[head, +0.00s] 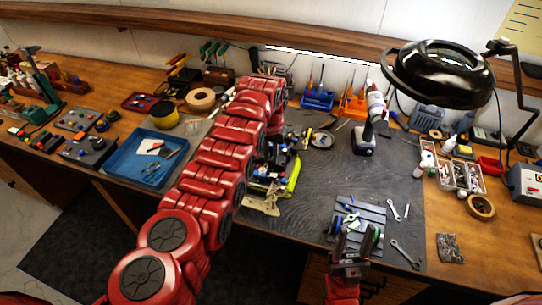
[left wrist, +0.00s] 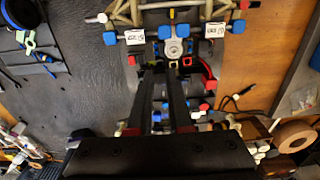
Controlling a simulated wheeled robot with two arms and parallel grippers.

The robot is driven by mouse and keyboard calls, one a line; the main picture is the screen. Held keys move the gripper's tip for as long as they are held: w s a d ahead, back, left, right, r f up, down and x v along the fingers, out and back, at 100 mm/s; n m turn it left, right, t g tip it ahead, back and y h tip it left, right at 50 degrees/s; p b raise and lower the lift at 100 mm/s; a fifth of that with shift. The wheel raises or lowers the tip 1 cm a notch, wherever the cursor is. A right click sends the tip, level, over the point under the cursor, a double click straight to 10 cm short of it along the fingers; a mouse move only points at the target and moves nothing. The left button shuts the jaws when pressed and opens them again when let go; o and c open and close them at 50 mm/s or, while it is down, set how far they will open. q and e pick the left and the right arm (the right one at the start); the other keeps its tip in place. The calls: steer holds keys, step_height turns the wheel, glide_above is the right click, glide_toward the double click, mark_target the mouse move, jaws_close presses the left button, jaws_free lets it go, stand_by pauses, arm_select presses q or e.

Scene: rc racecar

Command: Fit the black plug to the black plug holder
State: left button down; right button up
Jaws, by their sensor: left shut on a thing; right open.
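The RC car (head: 290,180), with a yellow-green part along its side, lies on the dark mat, partly hidden by my left arm. In the left wrist view its chassis (left wrist: 172,48) shows blue and white parts and red and black wires. My left gripper (left wrist: 167,78) is over the chassis, its two dark fingers close together on something small. I cannot make out the black plug between them or pick out its holder. In the head view my left arm hides most of that gripper. My right gripper (head: 355,240) is open and empty over the grey tray at the front right.
Two wrenches (head: 404,252) and small tools lie by the grey tray (head: 372,212). A cordless drill (head: 365,138) stands behind on the mat. A blue tray (head: 120,165) is at left, a magnifier lamp (head: 440,70) at right. The mat (head: 310,215) is bare between the car and grey tray.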

arm_select(q)
steer(key=shift+f, duration=0.1)
stand_by(0.6)
steer(key=shift+b, duration=0.4)
steer(key=shift+f+b, duration=0.8)
steer(key=shift+f, duration=0.35)
steer(key=c, duration=0.8)
jaws_free()
steer(key=shift+r, duration=0.1)
steer(key=shift+o, duration=0.2)
